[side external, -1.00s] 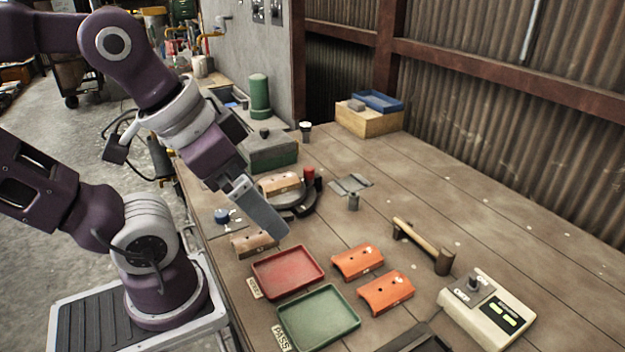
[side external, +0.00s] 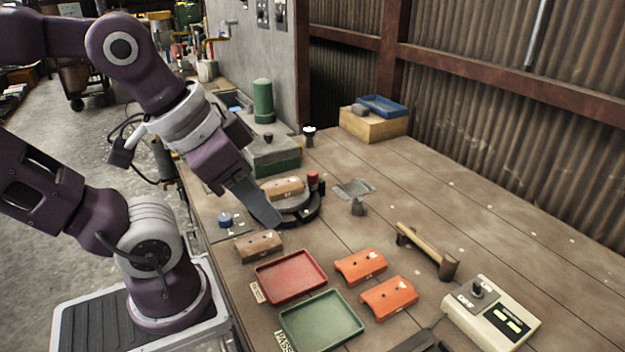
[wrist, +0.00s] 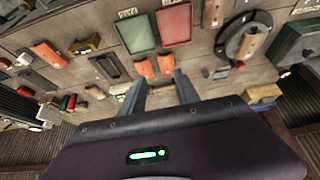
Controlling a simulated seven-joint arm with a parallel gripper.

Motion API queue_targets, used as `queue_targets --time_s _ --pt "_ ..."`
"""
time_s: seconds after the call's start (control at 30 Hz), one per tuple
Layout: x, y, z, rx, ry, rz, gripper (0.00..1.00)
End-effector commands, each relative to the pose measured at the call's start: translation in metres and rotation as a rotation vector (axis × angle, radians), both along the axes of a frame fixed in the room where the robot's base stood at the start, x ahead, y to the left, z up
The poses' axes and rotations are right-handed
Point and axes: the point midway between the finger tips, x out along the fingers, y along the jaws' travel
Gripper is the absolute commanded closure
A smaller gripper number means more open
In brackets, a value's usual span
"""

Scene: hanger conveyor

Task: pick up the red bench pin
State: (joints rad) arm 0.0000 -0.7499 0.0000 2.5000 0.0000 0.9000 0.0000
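The red bench pin (side external: 313,179) stands upright, a short red-topped cylinder at the right side of the dark round fixture (side external: 300,216). A small red spot that looks like the pin (wrist: 240,65) shows beside the fixture in the wrist view. My gripper (side external: 268,216) points down and to the right, in front of the fixture's left part in the side view. It is left of the pin and apart from it. In the wrist view my gripper's two fingers (wrist: 160,74) are spread with nothing between them.
A tan-orange block (side external: 283,187) lies on the fixture. A green box (side external: 272,158) is behind. The back right of the table is mostly clear.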

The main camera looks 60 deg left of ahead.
Motion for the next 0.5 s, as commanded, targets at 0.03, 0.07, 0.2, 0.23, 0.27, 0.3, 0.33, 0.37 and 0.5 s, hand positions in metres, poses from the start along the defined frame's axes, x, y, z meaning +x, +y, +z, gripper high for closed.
queue_targets --time_s 0.03,0.07,0.2,0.23,0.27,0.3,0.33,0.37,0.5 --pt "0.001 0.0 0.0 -0.001 0.001 0.003 0.62" --pt "0.003 0.001 0.002 -0.005 0.005 0.014 0.62" --pt "0.053 0.021 0.022 -0.072 0.083 0.217 0.62" --pt "0.072 0.031 0.027 -0.096 0.108 0.291 0.62" --pt "0.091 0.043 0.029 -0.121 0.135 0.372 0.62" --pt "0.118 0.062 0.029 -0.153 0.168 0.48 0.62" --pt "0.136 0.077 0.027 -0.176 0.193 0.561 0.62" --pt "0.154 0.095 0.023 -0.197 0.216 0.643 0.62" --pt "0.218 0.184 -0.02 -0.28 0.314 1.005 0.62"
